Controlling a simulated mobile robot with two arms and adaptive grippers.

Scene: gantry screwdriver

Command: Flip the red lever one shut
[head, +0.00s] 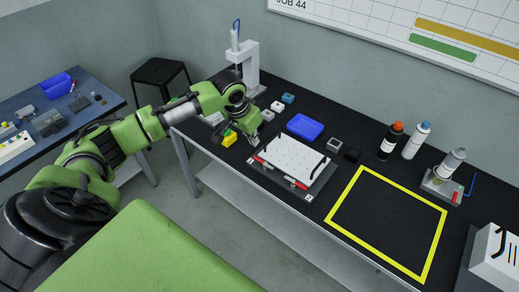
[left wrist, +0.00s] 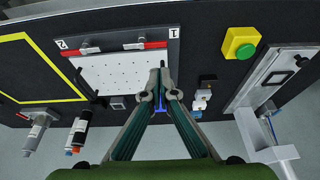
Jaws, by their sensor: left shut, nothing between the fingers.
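The fixture (head: 318,187) is a dark base with a white perforated plate (head: 292,158) on it. Red lever one (head: 259,159) is at the fixture's left corner; in the left wrist view its red part (left wrist: 155,45) lies beside the mark "1". A second red lever (head: 297,183) is near the mark "2". My left gripper (head: 253,146) is just above the plate's left corner, close to lever one. In the left wrist view its fingertips (left wrist: 160,74) are together with nothing between them. I cannot tell whether they touch the lever. My right gripper is out of view.
A yellow box with a green button (head: 229,138) stands left of the fixture. A blue tray (head: 305,127) and small blocks (head: 277,106) lie behind. A grey gantry stand (head: 247,66) rises at the back left. The yellow-framed area (head: 386,222) is clear.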

